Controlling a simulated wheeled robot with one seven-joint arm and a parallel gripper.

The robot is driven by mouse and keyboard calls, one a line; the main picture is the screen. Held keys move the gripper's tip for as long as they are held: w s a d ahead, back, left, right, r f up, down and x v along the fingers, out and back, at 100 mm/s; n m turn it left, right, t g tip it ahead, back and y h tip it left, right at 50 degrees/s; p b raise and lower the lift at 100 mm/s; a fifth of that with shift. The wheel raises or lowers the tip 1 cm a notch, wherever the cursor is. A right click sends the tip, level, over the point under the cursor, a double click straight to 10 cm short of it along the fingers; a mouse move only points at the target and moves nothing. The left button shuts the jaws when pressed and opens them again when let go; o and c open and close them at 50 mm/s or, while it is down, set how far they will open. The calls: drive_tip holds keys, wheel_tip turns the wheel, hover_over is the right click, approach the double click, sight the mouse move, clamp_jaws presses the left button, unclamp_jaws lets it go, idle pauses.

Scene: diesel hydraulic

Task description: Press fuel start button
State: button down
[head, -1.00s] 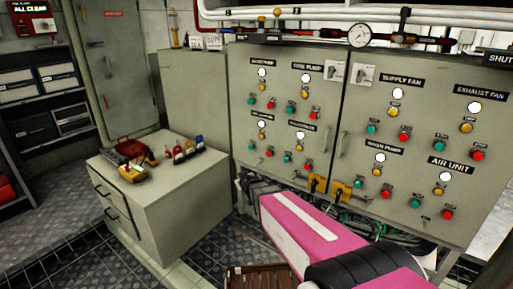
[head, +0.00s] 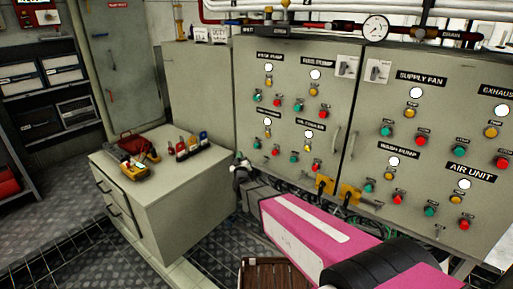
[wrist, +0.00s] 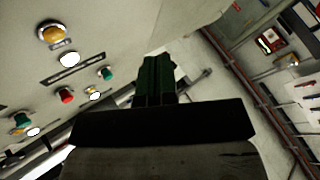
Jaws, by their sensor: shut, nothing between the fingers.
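A grey control panel (head: 340,150) carries groups of green, red and yellow buttons, each under a white lamp and a black label. The small labels on its left door are too blurred to read surely, so I cannot tell which group is fuel. The lower left group has a green button (head: 257,144) and a red button (head: 276,150); the group to its right has a green button (head: 294,158). My gripper (head: 240,166) is at the panel's lower left edge, below these buttons. In the wrist view my gripper (wrist: 158,62) is shut and empty, with panel buttons to its left.
A grey cabinet (head: 190,205) with tools on top stands left of my gripper. Yellow handles (head: 349,194) and cables stick out under the panel. A brown slatted crate (head: 275,275) is on the floor. Pipes and a gauge (head: 376,27) run above the panel.

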drive_tip(key=shift+w+d, duration=0.1)
drive_tip(key=w+d, duration=0.5)
drive_tip(key=w, duration=0.1)
drive_tip(key=shift+w, duration=0.35)
drive_tip(key=shift+w+d, duration=0.15)
drive_tip(key=shift+d, duration=0.1)
idle(2.0)
drive_tip(key=shift+w+d, duration=0.15)
drive_tip(key=shift+w, duration=0.05)
drive_tip(key=shift+w+d, duration=0.3)
drive_tip(key=shift+w, duration=0.1)
idle(1.0)
idle(0.4)
drive_tip(key=shift+s+a, duration=0.6)
drive_tip(key=shift+s, duration=0.15)
drive_tip(key=shift+s+a, duration=0.75)
drive_tip(key=shift+s, duration=0.25)
drive_tip(key=shift+s+a, duration=0.75)
drive_tip(key=shift+s, duration=0.25)
